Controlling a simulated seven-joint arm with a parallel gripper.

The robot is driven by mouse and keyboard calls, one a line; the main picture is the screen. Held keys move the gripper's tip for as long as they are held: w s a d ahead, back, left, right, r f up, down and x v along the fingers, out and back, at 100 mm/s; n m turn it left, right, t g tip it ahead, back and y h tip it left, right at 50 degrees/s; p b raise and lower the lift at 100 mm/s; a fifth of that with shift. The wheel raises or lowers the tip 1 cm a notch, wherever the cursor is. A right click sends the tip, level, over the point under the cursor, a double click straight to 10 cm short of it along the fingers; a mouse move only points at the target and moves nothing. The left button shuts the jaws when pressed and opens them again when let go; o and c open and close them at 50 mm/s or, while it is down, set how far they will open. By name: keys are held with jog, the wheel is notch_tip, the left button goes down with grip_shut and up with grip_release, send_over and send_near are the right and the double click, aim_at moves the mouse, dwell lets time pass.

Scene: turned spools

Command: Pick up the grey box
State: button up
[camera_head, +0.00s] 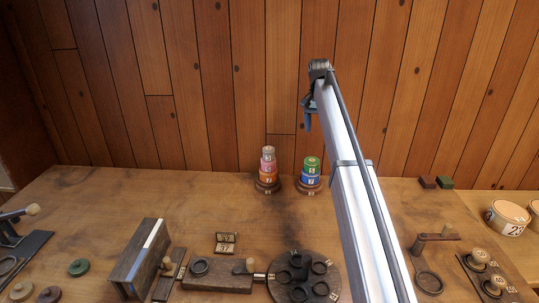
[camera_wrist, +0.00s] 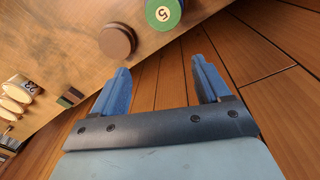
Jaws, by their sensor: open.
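I cannot make out a clearly grey box in either view. Two small blocks, one dark red (camera_head: 427,182) and one dark green (camera_head: 446,182), sit at the back right of the table in the head view. My gripper (camera_head: 308,125) is raised in front of the plank wall, above the back of the table. In the wrist view its blue fingers (camera_wrist: 160,70) are apart with nothing between them.
Two spool stacks, one pink and orange (camera_head: 267,167), one green and blue (camera_head: 311,168), stand at the table's back. A dark round holder (camera_head: 303,262), a slanted wooden block (camera_head: 140,258) and number tiles (camera_head: 226,238) lie nearer. Round labelled tubs (camera_head: 509,214) stand at right.

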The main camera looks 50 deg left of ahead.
aim_at(269, 148)
jog(key=s+a+r+n, duration=0.2)
jog(key=s+a+r, duration=0.1)
jog(key=s+a, duration=0.35)
jog(key=s+a+r+n, duration=0.1)
jog(key=s+a+r, duration=0.1)
jog(key=s+a, duration=0.45)
jog(key=shift+g+y, duration=0.3)
jog(key=shift+g, duration=0.1)
jog(key=f, duration=0.2)
jog(key=s+d+f, duration=0.1)
jog(key=f, duration=0.2)
jog(key=d+f, duration=0.1)
jog(key=f, duration=0.2)
jog(key=shift+s+f, duration=0.1)
jog(key=shift+s, duration=0.15)
jog(key=shift+s+d+f, duration=0.1)
jog(key=shift+d+f, duration=0.05)
jog(key=shift+f, duration=1.2)
jog(key=shift+d+f, duration=0.15)
jog(key=shift+f, duration=1.15)
jog(key=c, duration=1.1)
